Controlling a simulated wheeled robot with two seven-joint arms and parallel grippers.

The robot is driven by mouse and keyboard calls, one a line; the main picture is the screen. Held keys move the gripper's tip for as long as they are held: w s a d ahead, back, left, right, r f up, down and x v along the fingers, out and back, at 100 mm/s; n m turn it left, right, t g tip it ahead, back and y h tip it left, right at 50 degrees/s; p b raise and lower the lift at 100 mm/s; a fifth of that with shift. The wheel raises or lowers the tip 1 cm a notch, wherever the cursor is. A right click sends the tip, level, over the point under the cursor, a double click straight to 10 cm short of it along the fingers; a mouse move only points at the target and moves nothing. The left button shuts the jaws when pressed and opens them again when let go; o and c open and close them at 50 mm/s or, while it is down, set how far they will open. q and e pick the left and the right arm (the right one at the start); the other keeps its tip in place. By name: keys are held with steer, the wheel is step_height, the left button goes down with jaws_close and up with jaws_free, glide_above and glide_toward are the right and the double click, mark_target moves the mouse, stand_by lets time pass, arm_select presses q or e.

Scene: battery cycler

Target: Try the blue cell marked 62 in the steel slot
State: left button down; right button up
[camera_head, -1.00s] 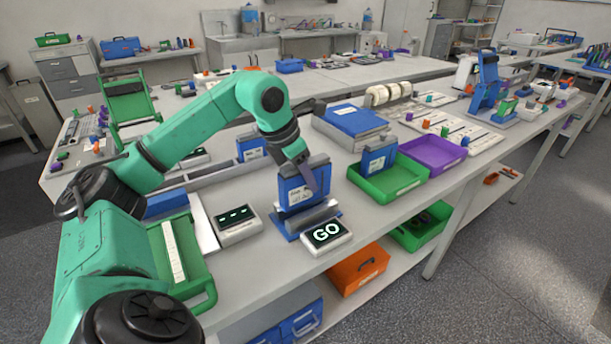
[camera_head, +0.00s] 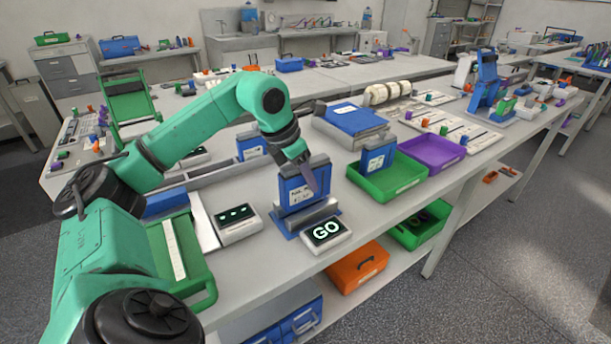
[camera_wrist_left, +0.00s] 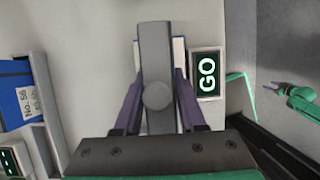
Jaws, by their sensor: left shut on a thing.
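My left gripper (camera_head: 308,182) is shut on the blue cell (camera_head: 291,191), which has a white label too small to read surely. The cell stands upright at the steel slot (camera_head: 318,210) on its blue base; I cannot tell whether it is fully seated. In the left wrist view, purple fingers (camera_wrist_left: 157,100) straddle a grey bar, with a strip of blue and white beside it. A display reading GO (camera_head: 325,232) stands directly in front of the slot. A teal arm's gripper (camera_wrist_left: 290,88) shows at right in the wrist view, seemingly my right one, its opening unclear.
Another blue cell (camera_head: 251,146) stands in a grey rail behind, and one (camera_head: 378,158) stands at the green tray (camera_head: 398,191). A purple tray (camera_head: 436,152) lies beyond. A second display (camera_head: 236,222) stands left of the slot. The table's front edge is close.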

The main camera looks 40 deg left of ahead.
arm_select(q)
steer(key=shift+r, duration=0.1)
steer(key=shift+f+b, duration=0.45)
steer(key=shift+f, duration=0.25)
stand_by(0.7)
steer(key=shift+s+f, duration=0.15)
steer(key=shift+f, duration=0.05)
stand_by(0.8)
steer(key=shift+r+p, duration=0.75)
steer(key=shift+r, duration=0.05)
steer(key=shift+r+p, duration=3.7)
steer(key=shift+r, duration=0.2)
